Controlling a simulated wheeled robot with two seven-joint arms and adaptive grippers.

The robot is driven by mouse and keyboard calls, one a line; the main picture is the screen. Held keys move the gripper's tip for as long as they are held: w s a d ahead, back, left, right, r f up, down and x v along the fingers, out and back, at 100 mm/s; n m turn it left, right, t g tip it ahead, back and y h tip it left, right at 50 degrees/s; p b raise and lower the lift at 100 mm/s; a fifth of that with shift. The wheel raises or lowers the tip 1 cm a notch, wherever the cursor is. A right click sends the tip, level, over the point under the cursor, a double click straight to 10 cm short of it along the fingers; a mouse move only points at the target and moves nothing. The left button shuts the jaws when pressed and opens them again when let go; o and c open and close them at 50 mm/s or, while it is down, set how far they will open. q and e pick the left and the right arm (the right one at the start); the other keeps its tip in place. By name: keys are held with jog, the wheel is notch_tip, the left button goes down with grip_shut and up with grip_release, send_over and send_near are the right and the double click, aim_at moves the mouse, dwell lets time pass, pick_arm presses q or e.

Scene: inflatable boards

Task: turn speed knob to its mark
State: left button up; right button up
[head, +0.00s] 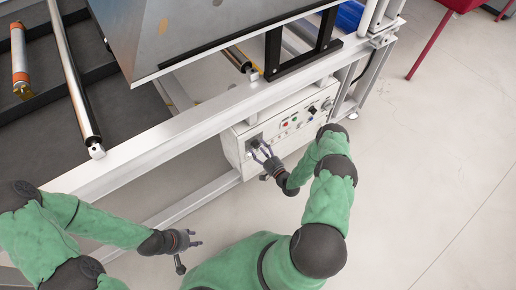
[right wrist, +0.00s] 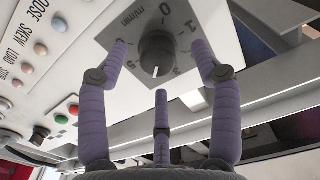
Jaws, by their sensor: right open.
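The speed knob (right wrist: 157,53) is a dark round knob on a white panel, marked "m/min" and ringed by a printed number scale. Its white pointer line points down in the right wrist view. My right gripper (right wrist: 160,62) is open, with two purple fingers on either side of the knob and a third below it; gaps show between fingertips and knob. In the head view my right gripper (head: 262,153) is at the left end of the control box (head: 237,150), partly covering the knob. My left gripper (head: 188,250) is open and empty, low over the floor. I cannot make out a separate target mark.
Green and red buttons (right wrist: 74,110) and several labelled small buttons (right wrist: 41,49) sit beside the knob on the panel. A white machine rail (head: 190,127) runs above the box.

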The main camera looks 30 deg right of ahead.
jog(key=shift+w, duration=0.9)
jog(key=c, duration=1.1)
jog(key=shift+r+n, duration=0.1)
jog(key=shift+n, duration=0.2)
jog(key=o, duration=1.1)
jog(key=shift+a, duration=0.1)
